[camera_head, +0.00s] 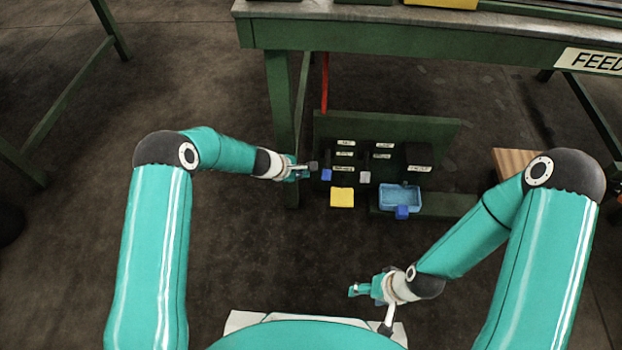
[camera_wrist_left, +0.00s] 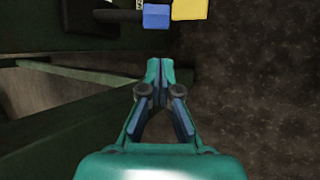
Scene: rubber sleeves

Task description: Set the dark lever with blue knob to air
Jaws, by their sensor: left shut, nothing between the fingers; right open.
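The dark lever with the blue knob (camera_head: 326,175) is on the dark green panel (camera_head: 430,135) under the bench, below a column of small white labels that are too small to read. The blue knob also shows at the top of the left wrist view (camera_wrist_left: 156,16), with part of a dark lever (camera_wrist_left: 121,16) to its left. My left gripper (camera_head: 309,167) is shut and empty, just left of the lever and knob; in the left wrist view its fingertips (camera_wrist_left: 154,66) are together, apart from the knob. My right gripper (camera_head: 356,290) is open and empty, low in front of my base.
A second lever with a pale knob (camera_head: 365,177) is to the right. A yellow block (camera_head: 342,197) and a blue tray (camera_head: 400,193) with a blue block (camera_head: 402,212) stand below. The green bench (camera_head: 400,40) overhangs the panel, with a leg (camera_head: 281,110) near my left gripper.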

